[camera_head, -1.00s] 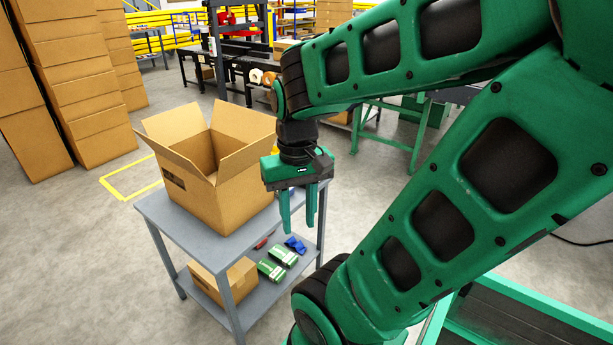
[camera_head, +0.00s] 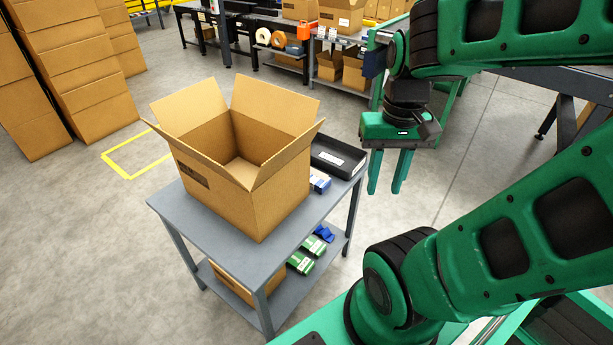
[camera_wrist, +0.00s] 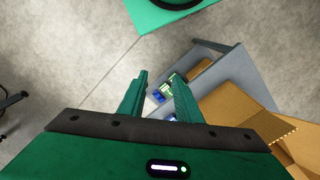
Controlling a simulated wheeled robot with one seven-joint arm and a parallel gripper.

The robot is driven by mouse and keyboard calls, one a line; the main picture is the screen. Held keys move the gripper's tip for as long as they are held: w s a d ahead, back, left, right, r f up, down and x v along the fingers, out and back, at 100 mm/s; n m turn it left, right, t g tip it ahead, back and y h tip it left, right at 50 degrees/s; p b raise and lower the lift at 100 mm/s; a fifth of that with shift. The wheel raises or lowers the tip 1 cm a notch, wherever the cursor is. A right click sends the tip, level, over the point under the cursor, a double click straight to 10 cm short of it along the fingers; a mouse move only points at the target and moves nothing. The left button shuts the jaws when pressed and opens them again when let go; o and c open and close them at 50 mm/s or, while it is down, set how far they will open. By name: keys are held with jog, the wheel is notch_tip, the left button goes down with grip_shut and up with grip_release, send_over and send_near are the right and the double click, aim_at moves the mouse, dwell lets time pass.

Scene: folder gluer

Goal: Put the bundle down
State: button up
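My gripper (camera_head: 390,172) hangs fingers down to the right of the grey cart (camera_head: 160,203). Its two fingers are apart with a clear gap and nothing between them. It also shows open and empty in the wrist view (camera_wrist: 159,92). I cannot make out a bundle in its grasp. An open cardboard box (camera_head: 250,205) stands on the cart's top with its flaps up; the part of its inside that shows is bare. Green-and-white packs (camera_head: 301,263) lie on the lower shelf, and I cannot tell whether they are the bundle.
A black tray (camera_head: 338,153) and a small blue-and-white box (camera_head: 319,180) sit on the cart top beside the box. A blue item (camera_head: 324,233) and another carton (camera_head: 232,285) are on the lower shelf. Stacked cartons (camera_head: 80,70) stand left. Floor right of the cart is clear.

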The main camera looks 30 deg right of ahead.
jog(key=o, duration=0.6)
jog(key=shift+s+r, duration=0.15)
jog(key=shift+s, duration=0.15)
jog(key=shift+c, duration=0.2)
jog(key=shift+o, duration=0.4)
jog(key=n+t+y, duration=0.3)
jog(key=n+t, duration=0.5)
jog(key=n, duration=0.2)
send_over(326, 183)
notch_tip(326, 183, down, 20)
jog(key=shift+f, duration=0.15)
jog(key=shift+x, duration=5)
